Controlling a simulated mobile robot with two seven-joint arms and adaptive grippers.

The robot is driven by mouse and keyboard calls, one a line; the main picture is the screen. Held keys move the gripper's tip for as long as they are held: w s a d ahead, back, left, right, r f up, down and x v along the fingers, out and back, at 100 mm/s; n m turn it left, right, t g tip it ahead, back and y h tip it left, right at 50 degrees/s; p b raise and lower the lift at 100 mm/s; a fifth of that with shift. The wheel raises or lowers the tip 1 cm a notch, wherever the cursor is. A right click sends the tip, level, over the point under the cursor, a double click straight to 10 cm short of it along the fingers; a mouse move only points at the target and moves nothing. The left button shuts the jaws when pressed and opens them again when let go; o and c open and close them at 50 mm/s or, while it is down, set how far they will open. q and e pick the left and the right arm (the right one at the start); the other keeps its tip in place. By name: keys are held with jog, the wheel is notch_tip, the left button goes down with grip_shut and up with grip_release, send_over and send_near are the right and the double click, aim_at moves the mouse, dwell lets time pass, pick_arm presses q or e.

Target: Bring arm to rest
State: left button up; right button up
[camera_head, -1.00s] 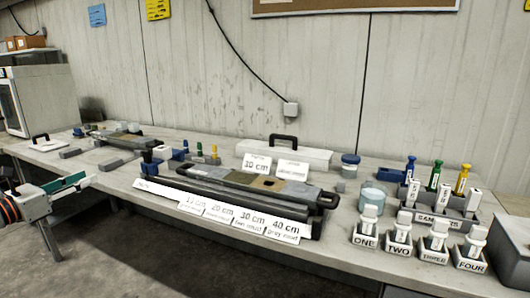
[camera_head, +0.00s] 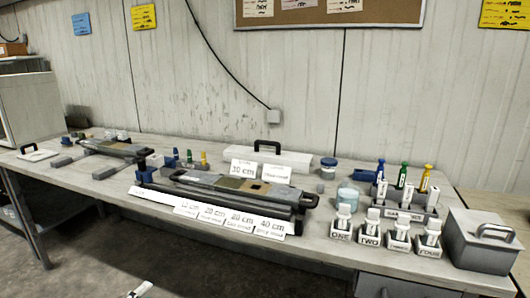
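Neither gripper can be made out now. Only a small white piece, which looks like part of my own arm, shows at the bottom edge left of centre, and nothing is seen held. The long workbench (camera_head: 330,225) runs across the view. A grey core liner tray (camera_head: 228,188) lies on it near the middle, with white depth cards (camera_head: 229,217) along its front. A second, smaller core tray (camera_head: 112,147) lies farther left.
At the right stand a sample rack (camera_head: 408,213) with coloured-cap tubes, several numbered holders (camera_head: 370,236) and a grey lidded box (camera_head: 480,240). Floor (camera_head: 75,265) in front of the bench looks clear.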

pick_arm(q)
jog(key=s+d+f+n+g+y+p, duration=0.1)
jog(key=s+d+f+n, duration=0.3)
jog(key=s, duration=0.5)
jog(key=s+d+f+n+g+y+p, duration=0.1)
jog(key=s+d+f+n+g+p, duration=0.1)
jog(key=s+d+n, duration=0.3)
jog(key=s+d+f+n+g+p, duration=0.1)
jog(key=s+d+f+n+g, duration=0.1)
jog(key=s+d+f+n, duration=0.3)
jog(key=s+n, duration=0.4)
jog(key=s, duration=0.6)
jog(key=shift+d+f+y, duration=0.2)
jog(key=shift+f+y, duration=0.15)
jog(key=shift+y, duration=0.05)
pick_arm(e)
jog(key=shift+s+a+r+m+g, duration=0.15)
jog(key=shift+s+r, duration=0.15)
jog(key=shift+s, duration=0.25)
jog(key=shift+s+r+m+g, duration=0.15)
jog(key=shift+s+r, duration=0.1)
jog(key=shift+s, duration=0.25)
jog(key=shift+w+r, duration=0.25)
jog(key=shift+r, duration=0.1)
jog(key=shift+f, duration=0.1)
